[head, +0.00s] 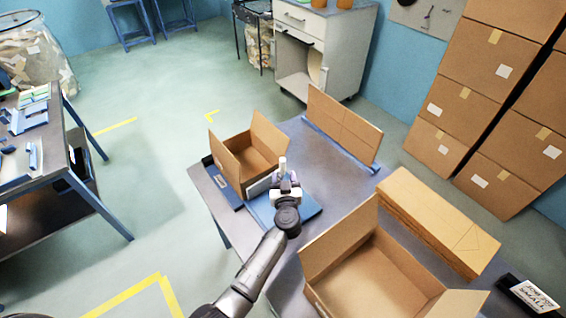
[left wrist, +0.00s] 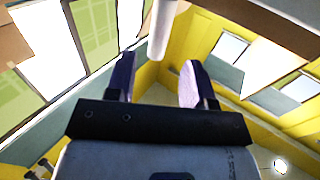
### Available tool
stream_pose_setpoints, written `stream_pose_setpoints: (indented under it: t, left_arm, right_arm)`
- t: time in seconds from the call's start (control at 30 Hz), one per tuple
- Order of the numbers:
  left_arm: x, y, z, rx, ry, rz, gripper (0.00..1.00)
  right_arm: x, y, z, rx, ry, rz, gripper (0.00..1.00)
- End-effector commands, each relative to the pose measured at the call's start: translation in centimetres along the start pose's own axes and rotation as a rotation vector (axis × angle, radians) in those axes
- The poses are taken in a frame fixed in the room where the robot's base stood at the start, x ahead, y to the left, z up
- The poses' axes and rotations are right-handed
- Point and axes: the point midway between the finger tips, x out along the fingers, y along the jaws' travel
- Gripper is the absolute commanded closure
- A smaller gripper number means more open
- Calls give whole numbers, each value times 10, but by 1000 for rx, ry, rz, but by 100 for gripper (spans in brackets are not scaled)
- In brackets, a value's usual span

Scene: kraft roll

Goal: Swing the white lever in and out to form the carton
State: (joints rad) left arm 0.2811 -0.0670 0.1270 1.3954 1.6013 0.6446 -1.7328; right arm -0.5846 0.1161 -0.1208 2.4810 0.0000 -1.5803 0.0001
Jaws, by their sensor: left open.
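The white lever (head: 282,164) stands upright just beyond my left gripper (head: 286,184) in the head view. In the left wrist view the lever (left wrist: 161,28) is a white rod between and beyond the two purple fingertips of the left gripper (left wrist: 157,75). The fingers are open, with gaps to the rod on both sides. A small open carton (head: 231,171) with raised flaps stands just left of the lever, on or beside a blue fixture (head: 305,207). The lever's lower end is hidden by the gripper. My right gripper is not in view.
A larger open carton (head: 340,243) is at the table's front right, beside a stack of flat cardboard (head: 435,220). An upright cardboard sheet (head: 343,125) stands at the back of the table (head: 325,170). A dark label box (head: 527,296) is at far right.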

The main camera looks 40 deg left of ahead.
Motion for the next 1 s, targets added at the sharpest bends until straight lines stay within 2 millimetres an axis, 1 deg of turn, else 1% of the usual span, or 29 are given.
stream_pose_setpoints:
  t: [0.03, 0.2, 0.4, 0.5, 0.63, 0.97, 1.0]
  left_arm:
    - [12, 0, 2, 1, 4, 0, 52]
    - [40, 1, 2, 0, 3, 2, 52]
    - [64, 1, 1, 0, 3, 2, 52]
    - [72, 0, 1, 0, 2, 2, 52]
    - [77, 1, 0, -1, 1, 2, 52]
    - [79, 1, 0, -1, 1, 2, 52]
    - [79, 1, 0, -1, 1, 2, 54]
  right_arm:
    - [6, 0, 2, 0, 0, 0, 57]
    - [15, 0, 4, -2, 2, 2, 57]
    - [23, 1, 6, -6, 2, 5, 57]
    - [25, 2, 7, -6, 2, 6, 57]
    - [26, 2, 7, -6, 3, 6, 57]
    - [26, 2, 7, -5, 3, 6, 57]
    - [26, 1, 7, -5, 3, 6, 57]
